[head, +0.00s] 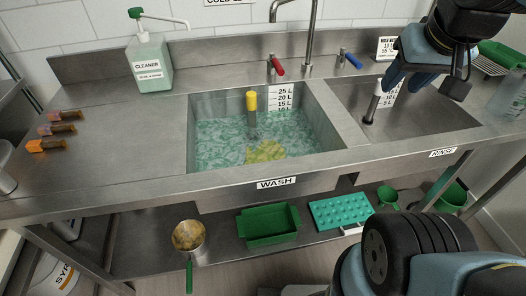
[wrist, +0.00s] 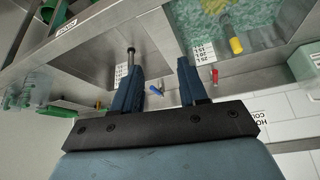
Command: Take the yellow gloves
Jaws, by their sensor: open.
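A yellow patch (head: 265,150) lies in the soapy water at the front of the wash basin (head: 335,125). It may be the yellow gloves, but the water and foam blur its shape. A bit of yellow also shows at the top edge of the wrist view (wrist: 213,5). My gripper (head: 392,84) is at the upper right in the head view, above the rinse basin (head: 435,115), well to the right of the yellow patch. In the wrist view my gripper (wrist: 157,62) has its two blue fingers apart, with nothing held between them.
A yellow-topped standpipe (head: 252,105) stands in the wash basin, and another standpipe (head: 371,105) in the rinse basin. The tap (head: 310,40) and its red (head: 277,67) and blue (head: 352,60) handles rise behind. A cleaner bottle (head: 149,65) is at back left. The left counter is mostly clear.

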